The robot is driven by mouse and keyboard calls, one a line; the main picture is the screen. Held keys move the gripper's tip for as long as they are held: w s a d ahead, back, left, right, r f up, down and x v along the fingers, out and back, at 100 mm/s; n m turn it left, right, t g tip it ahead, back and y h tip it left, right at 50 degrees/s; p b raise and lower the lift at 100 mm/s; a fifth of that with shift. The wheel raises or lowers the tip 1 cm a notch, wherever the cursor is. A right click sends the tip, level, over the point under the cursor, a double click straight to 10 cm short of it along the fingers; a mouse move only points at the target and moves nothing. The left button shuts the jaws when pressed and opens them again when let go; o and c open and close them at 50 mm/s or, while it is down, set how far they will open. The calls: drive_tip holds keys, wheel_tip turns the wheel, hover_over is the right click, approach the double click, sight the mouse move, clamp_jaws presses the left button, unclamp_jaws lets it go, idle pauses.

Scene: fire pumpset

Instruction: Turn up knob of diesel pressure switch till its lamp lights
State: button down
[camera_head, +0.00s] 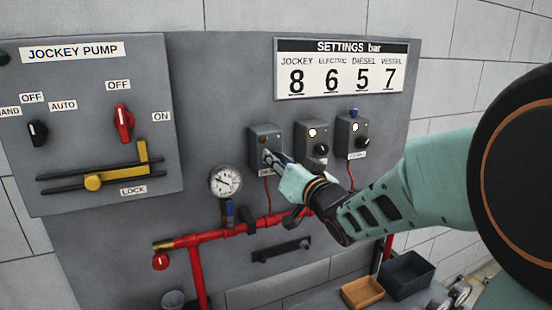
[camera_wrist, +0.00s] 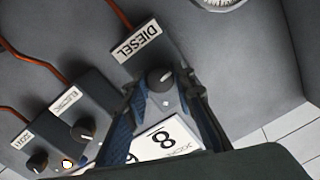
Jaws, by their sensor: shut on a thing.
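The diesel pressure switch (camera_head: 259,135) is the left of three grey boxes on the panel. Its DIESEL label (camera_wrist: 137,40) is clear in the wrist view. Its black knob (camera_wrist: 158,79) has a pale pointer mark and sits between my fingers. My gripper (camera_head: 270,155) comes in from the right and is shut on this knob; it also shows in the wrist view (camera_wrist: 157,86). The diesel lamp (camera_head: 263,140) looks dark brown, unlit. In the head view my fingers hide most of the knob.
The electric switch (camera_head: 311,129) and the rightmost switch (camera_head: 352,124) stand close to the right, with lit lamps. A pressure gauge (camera_head: 225,182) is to the left, red pipes (camera_head: 235,229) below. A settings board (camera_head: 342,68) reads diesel 5. Bins (camera_head: 405,275) stand lower right.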

drive_tip(key=c, duration=1.6)
unclamp_jaws()
